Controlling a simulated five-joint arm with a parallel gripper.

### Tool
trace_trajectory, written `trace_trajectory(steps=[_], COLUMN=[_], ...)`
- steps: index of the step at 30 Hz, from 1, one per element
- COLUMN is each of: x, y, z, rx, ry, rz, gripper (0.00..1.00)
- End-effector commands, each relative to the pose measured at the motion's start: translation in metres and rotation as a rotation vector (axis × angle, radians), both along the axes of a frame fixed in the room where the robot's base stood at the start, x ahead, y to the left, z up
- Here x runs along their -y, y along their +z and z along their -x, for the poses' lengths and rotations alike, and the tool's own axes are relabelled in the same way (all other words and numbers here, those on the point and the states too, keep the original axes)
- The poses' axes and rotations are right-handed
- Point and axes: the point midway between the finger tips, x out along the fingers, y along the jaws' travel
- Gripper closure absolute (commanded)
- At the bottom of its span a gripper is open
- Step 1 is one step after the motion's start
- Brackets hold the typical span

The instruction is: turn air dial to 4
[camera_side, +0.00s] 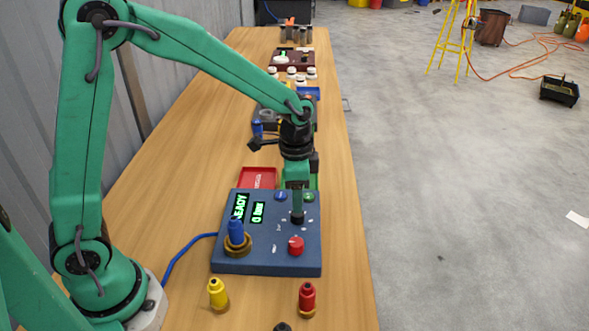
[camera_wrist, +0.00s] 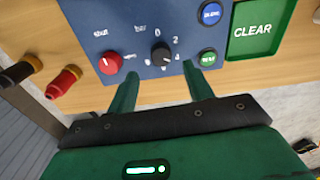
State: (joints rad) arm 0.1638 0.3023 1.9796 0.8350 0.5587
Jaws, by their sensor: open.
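The air dial (camera_wrist: 161,54) is a black knob on a blue panel (camera_side: 265,262), with "bar" and white numbers around it in the wrist view. I cannot read its pointer surely. My gripper (camera_wrist: 160,70) is open, its green fingers to either side of the dial's near side, with a gap visible between them and the knob. In the side view my gripper (camera_side: 297,192) points down above the dial (camera_side: 297,219). The small screen (camera_side: 258,212) seems to read 0 bar.
A red knob (camera_wrist: 108,64) is beside the dial. A blue button (camera_wrist: 210,13) and green button (camera_wrist: 207,58) are on its other side. A blue plug (camera_side: 236,230) stands on the panel. Yellow (camera_side: 217,292) and red (camera_side: 307,298) plugs stand in front. A red tray (camera_side: 257,178) lies behind.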

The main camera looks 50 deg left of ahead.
Motion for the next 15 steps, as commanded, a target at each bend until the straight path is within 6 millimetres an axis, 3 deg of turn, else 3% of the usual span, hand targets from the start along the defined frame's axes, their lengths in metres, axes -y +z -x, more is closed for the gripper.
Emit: trace_trajectory(steps=[6, 15], x=[0.0, 0.0], y=[0.021, 0.025], z=[0.0, 0.001], rx=[0.001, 0.0], ry=[-0.001, -0.001], rz=[0.0, 0.0], gripper=[0.49, 0.49])
